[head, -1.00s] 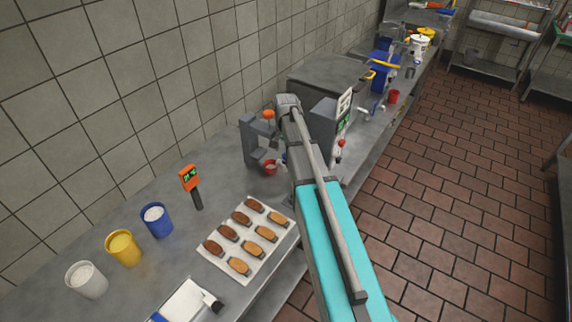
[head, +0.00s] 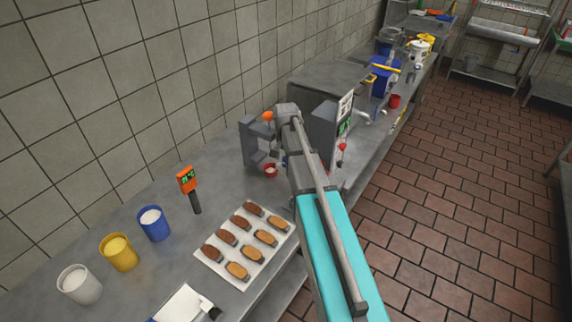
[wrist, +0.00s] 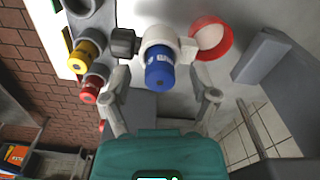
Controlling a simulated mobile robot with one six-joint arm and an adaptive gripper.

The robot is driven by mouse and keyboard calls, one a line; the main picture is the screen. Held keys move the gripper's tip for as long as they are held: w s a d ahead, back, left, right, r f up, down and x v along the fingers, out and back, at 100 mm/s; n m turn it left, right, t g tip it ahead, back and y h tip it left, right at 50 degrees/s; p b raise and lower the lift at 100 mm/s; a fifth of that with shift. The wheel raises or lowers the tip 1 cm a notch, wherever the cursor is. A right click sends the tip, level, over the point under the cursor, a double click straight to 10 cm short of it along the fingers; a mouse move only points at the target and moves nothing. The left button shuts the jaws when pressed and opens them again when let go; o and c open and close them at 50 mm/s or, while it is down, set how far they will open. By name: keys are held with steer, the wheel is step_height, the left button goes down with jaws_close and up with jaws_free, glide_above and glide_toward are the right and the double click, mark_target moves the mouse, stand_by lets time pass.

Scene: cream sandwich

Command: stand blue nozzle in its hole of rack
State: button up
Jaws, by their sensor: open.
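The blue nozzle (wrist: 159,72) sits in a white ring holder (wrist: 158,38) in the wrist view. My gripper (wrist: 160,88) is open, with one finger on each side of the blue nozzle and visible space between. The rack (wrist: 99,72) is at the upper left of the wrist view. It holds a yellow nozzle (wrist: 80,58) and a red nozzle (wrist: 90,91), and a grey round opening (wrist: 78,7) shows above them. In the head view my arm hides the gripper, the nozzle and most of the rack.
A red-rimmed cup (wrist: 210,38) is right of the holder; a grey block (wrist: 260,58) stands farther right. In the head view, a tray of pastries (head: 222,275), an orange thermometer (head: 187,180) and blue (head: 154,226), yellow (head: 121,255) and white (head: 82,288) cups share the counter.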

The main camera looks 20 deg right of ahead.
jaws_close()
steer(key=shift+r, duration=0.1)
stand_by(0.4)
step_height(320, 180, up, 3)
steer(key=p, duration=0.3)
steer(key=s+r+p, duration=0.9)
steer(key=s+p, duration=0.1)
steer(key=s, duration=0.4)
steer(key=shift+a+r, duration=0.3)
steer(key=shift+r, duration=0.1)
